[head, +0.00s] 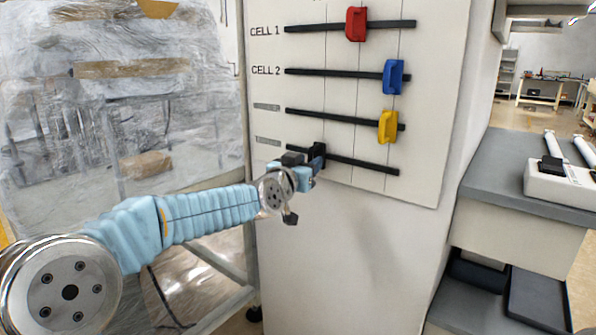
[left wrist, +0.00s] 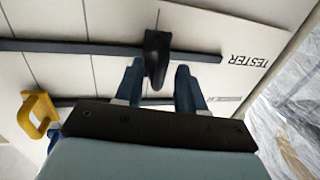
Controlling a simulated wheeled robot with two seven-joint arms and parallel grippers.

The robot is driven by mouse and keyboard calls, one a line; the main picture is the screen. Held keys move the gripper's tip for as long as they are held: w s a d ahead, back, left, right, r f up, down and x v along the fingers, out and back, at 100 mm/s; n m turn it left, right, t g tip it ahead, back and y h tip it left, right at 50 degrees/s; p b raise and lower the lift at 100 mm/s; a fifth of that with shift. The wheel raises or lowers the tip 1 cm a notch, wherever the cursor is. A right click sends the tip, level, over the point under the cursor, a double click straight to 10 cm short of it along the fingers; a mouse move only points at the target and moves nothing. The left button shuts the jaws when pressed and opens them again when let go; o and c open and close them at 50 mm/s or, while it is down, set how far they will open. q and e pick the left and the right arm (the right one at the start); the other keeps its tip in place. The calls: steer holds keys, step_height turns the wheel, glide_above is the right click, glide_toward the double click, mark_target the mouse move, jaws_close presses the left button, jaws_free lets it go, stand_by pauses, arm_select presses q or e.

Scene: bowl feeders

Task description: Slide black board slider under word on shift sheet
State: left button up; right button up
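The black slider (head: 319,154) sits on the lowest rail of the white board (head: 345,95), near the rail's left end in the head view. In the left wrist view the black slider (left wrist: 156,55) stands between my two fingers, and the label TESTER shows upside down beside its rail. My left gripper (head: 312,165) is at the slider. In the left wrist view my left gripper (left wrist: 160,85) is open around it, with narrow gaps beside the slider. My right gripper is out of view. No shift sheet is legible in either view.
A red slider (head: 356,24), a blue slider (head: 393,77) and a yellow slider (head: 388,127) sit on the rails above. Plastic-wrapped shelving (head: 100,90) stands to the left. A grey counter (head: 500,165) with a white device (head: 560,182) is at right.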

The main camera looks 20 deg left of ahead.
arm_select(q)
steer(key=s+a+b, duration=0.1)
steer(key=s+a, duration=0.1)
steer(key=s, duration=1.1)
steer(key=shift+b, duration=0.35)
steer(key=d+f+g, duration=0.2)
steer(key=f+g, duration=0.1)
steer(key=f, duration=0.9)
steer(key=d+f+n+g, duration=0.1)
steer(key=d+f+g, duration=0.15)
steer(key=f, duration=1.05)
steer(key=d+f+g, duration=0.1)
steer(key=f+g, duration=0.2)
steer(key=f, duration=0.9)
steer(key=s+d+f+n+g, duration=0.1)
steer(key=s+f+g, duration=0.3)
steer(key=s+f, duration=0.8)
steer(key=s+d+f+n+g+h, duration=0.1)
steer(key=s+d+f+g, duration=0.3)
steer(key=s+f, duration=0.8)
steer(key=shift+d+f+n+g, duration=0.25)
steer(key=shift+f+n+g, duration=0.1)
steer(key=shift+f, duration=0.1)
